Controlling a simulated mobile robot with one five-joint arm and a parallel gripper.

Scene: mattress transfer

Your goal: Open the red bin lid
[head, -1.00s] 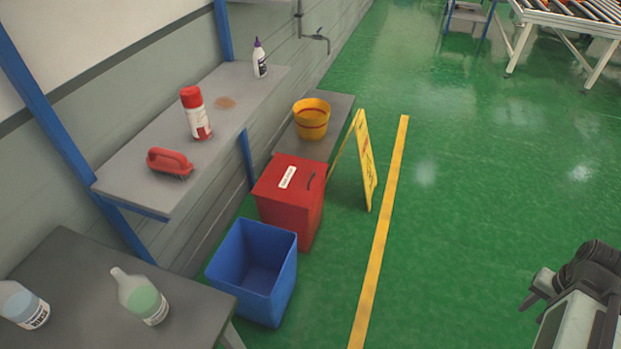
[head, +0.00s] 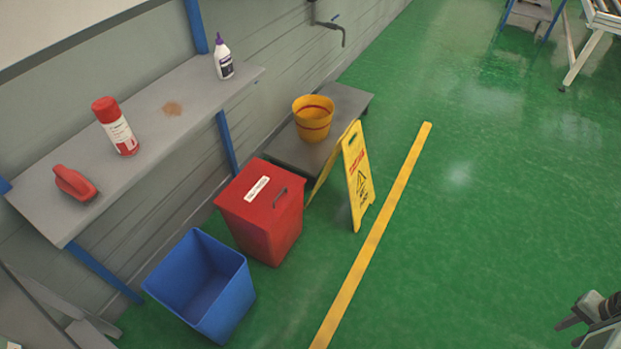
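The red bin (head: 273,234) stands on the green floor near the wall, left of the picture's middle. Its red lid (head: 242,205) is closed, with a white label and a dark handle (head: 280,197) on top. My gripper (head: 566,328) shows only in part at the lower right edge, far from the bin and touching nothing that I can see. Two dark finger-like tips point left with a gap between them.
An open blue bin (head: 216,299) stands in front of the red bin. A yellow caution sign (head: 358,178) stands close on its right. A low grey bench with a yellow bucket (head: 313,120) is behind, and a wall shelf (head: 150,125) is at left.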

